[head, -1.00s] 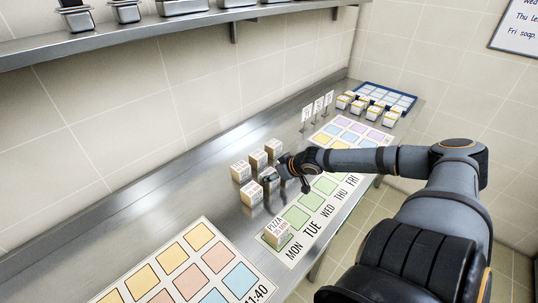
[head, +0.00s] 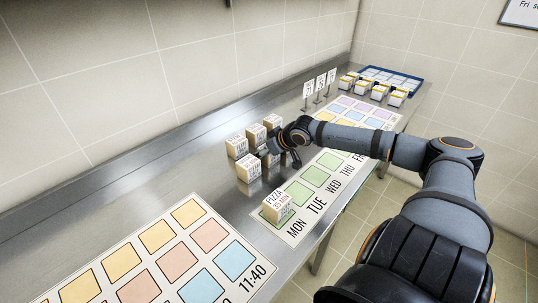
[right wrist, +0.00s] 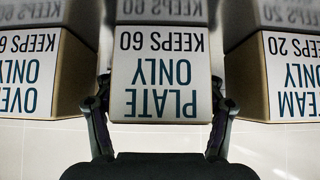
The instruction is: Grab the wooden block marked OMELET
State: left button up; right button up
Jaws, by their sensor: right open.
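No block has a readable OMELET mark in either view. A cluster of wooden blocks with small print (head: 248,168) stands on the steel counter in the head view. My right gripper (head: 287,156) is at the right side of this cluster and hides part of it. In the right wrist view the open fingers (right wrist: 160,108) stand either side of a block marked PLATE ONLY, KEEPS 60 (right wrist: 160,75), seen upside down. Whether they touch it I cannot tell. Blocks marked OVEN ONLY (right wrist: 28,75) and, partly cut off, STEAM ONLY (right wrist: 290,75) flank it. My left gripper is out of view.
A block marked PIZZA (head: 275,204) sits at the MON end of a weekday mat (head: 318,204). A colored-square mat (head: 235,290) lies nearer. Small signs (head: 320,83), white tubs (head: 379,92) and a blue tray (head: 413,84) are farther along. Bare counter lies left of the blocks.

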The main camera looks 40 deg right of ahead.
jog(key=c, duration=1)
jog(key=shift+r, duration=0.1)
jog(key=shift+c, duration=0.2)
jog(key=shift+r, duration=0.1)
